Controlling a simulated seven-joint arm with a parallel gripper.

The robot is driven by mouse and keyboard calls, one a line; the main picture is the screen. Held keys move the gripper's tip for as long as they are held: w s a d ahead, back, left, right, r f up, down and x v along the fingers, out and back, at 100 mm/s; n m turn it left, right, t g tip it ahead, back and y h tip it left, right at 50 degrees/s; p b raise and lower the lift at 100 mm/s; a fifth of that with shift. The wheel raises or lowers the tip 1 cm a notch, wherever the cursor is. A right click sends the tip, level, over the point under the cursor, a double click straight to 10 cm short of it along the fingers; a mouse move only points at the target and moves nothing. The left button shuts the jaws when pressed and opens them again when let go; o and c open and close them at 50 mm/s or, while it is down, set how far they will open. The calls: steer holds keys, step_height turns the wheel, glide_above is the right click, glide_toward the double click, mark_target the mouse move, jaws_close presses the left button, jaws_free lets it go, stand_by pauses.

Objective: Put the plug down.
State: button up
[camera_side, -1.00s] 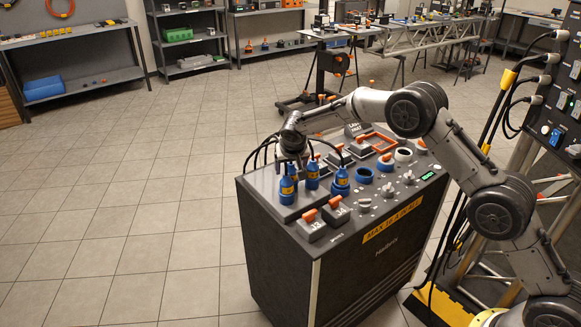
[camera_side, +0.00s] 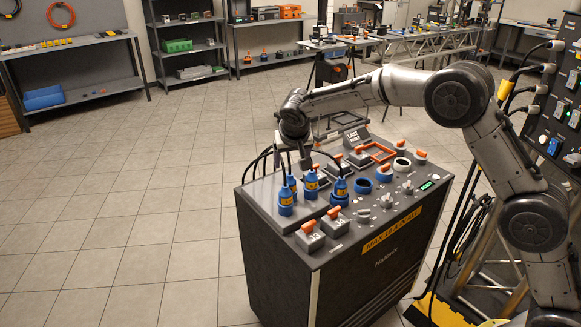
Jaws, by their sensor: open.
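Three blue plugs with yellow labels and black cables stand upright at the left end of the console top: a left plug (camera_side: 285,200), a middle plug (camera_side: 311,186) and a right plug (camera_side: 339,193). My gripper (camera_side: 304,166) points down just above and behind the middle plug. Its jaws are open and hold nothing that I can see. The fingertips are small and dark here, and cables partly cover them. The console (camera_side: 330,258) bears the plugs; I cannot tell how deep each one sits.
Grey blocks with orange levers (camera_side: 309,235) stand at the console's front left. Empty blue rings (camera_side: 363,185), a white ring (camera_side: 401,165) and an orange frame (camera_side: 381,151) lie to the right. Black cables (camera_side: 262,163) arch behind the plugs. The tiled floor (camera_side: 150,180) at left is clear.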

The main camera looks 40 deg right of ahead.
steer(key=shift+s+a+r, duration=0.1)
steer(key=shift+s+r, duration=0.15)
steer(key=shift+r, duration=0.1)
steer(key=s+d+r+n, duration=0.1)
steer(key=s+d+r, duration=0.1)
steer(key=s+r, duration=0.35)
steer(key=s+d+r+y, duration=0.1)
steer(key=s+r, duration=0.1)
steer(key=s, duration=0.7)
steer(key=s+d+r+n, duration=0.1)
steer(key=s+d+r, duration=0.1)
steer(key=s+r, duration=0.35)
steer(key=s+f+n+y, duration=0.1)
steer(key=s+f, duration=0.1)
steer(key=s, duration=0.9)
steer(key=s+f+n+y, duration=0.1)
steer(key=s+f, duration=0.2)
steer(key=s, duration=0.9)
steer(key=shift+f+n, duration=0.15)
steer(key=shift+n, duration=0.25)
steer(key=shift+s+f, duration=0.25)
steer(key=shift+s, duration=0.2)
steer(key=c, duration=0.5)
steer(key=shift+c, duration=0.4)
